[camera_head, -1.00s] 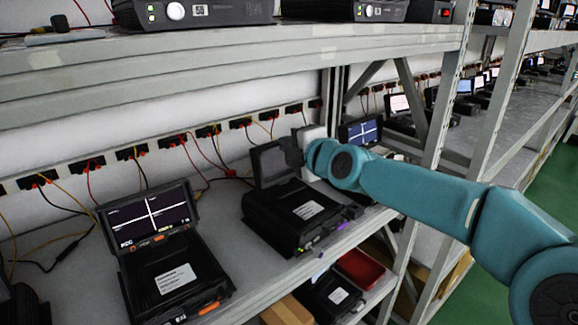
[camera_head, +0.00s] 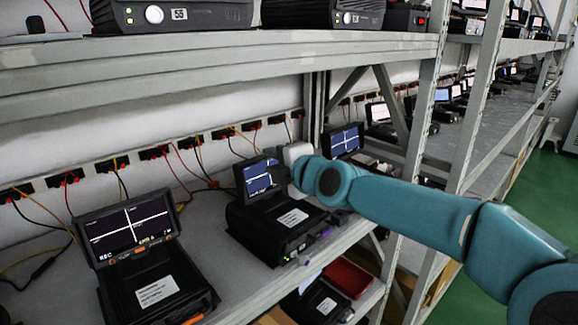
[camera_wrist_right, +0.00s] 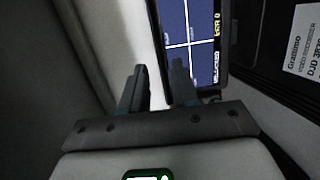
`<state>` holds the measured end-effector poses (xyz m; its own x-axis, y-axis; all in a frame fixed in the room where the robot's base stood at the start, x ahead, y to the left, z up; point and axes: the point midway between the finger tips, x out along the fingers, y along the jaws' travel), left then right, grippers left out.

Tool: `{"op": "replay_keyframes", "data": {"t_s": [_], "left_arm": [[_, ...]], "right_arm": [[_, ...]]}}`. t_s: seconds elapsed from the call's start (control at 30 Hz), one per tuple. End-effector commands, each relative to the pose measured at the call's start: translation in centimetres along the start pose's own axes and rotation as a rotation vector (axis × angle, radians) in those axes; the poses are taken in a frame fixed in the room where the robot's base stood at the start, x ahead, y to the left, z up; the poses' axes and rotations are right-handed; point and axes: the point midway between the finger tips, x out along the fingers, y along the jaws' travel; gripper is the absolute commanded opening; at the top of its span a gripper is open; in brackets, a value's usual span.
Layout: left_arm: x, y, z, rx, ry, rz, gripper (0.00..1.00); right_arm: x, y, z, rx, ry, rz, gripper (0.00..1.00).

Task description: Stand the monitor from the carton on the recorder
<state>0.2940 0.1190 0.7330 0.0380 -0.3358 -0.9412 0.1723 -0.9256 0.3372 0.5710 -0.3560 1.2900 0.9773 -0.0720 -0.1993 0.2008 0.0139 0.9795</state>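The recorder (camera_head: 275,232), a black box with a white label, sits on the middle shelf; part of it shows in the right wrist view (camera_wrist_right: 285,75). The monitor (camera_head: 257,178) stands upright at the recorder's back, its blue screen lit with a white cross; the right wrist view shows its screen (camera_wrist_right: 190,30) close up. My right gripper (camera_head: 293,170) is at the monitor's right edge. In the right wrist view its two fingers (camera_wrist_right: 157,85) are apart, the right one overlapping the screen's near edge. My left gripper is out of view.
Another recorder with a lit monitor (camera_head: 130,228) stands to the left. A further monitor (camera_head: 343,140) is behind my right arm. The upper shelf (camera_head: 200,75) overhangs, and a rack post (camera_head: 418,100) stands at right. Cables hang along the back wall.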

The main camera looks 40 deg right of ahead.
Motion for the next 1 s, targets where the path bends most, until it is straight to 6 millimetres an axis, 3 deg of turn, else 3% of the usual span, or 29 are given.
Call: {"op": "replay_keyframes", "data": {"t_s": [0.2,0.4,0.6,1.0], "left_arm": [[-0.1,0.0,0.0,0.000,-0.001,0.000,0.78],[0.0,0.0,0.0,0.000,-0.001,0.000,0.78],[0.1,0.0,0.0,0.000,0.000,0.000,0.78],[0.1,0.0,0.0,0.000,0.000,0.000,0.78]], "right_arm": [[-5.3,0.2,0.1,-0.002,-0.003,0.005,0.29],[-9.0,0.1,0.0,-0.002,-0.002,0.004,0.29],[-10.4,0.0,0.0,-0.001,-0.001,0.002,0.29],[-10.4,0.0,0.0,-0.001,-0.001,0.001,0.29]]}}
